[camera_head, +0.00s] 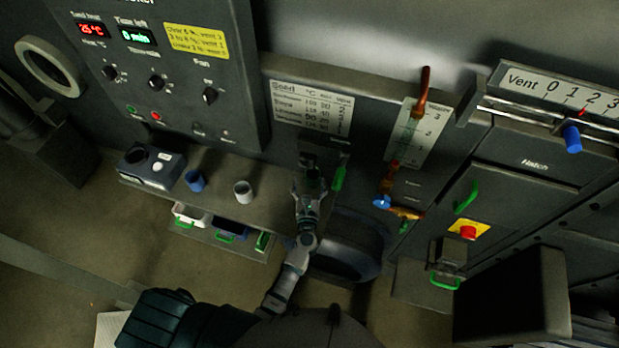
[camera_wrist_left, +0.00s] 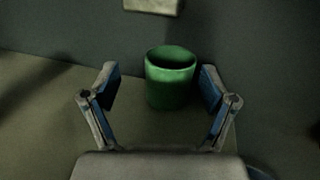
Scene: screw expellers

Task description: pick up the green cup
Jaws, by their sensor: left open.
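The green cup (camera_wrist_left: 170,82) stands upright on the shelf in the left wrist view, its open top towards me. My left gripper (camera_head: 309,184) is open, and in the left wrist view its blue-padded fingers are on either side of the cup, with gaps between pads and cup. The cup sits slightly right of the middle between the fingers. My right gripper is not in view.
A white cup (camera_head: 243,192) and a blue cup (camera_head: 196,181) stand left of the gripper on the shelf (camera_head: 270,204). The control panel (camera_head: 160,60) rises behind. A dark round vessel (camera_head: 345,250) lies below right.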

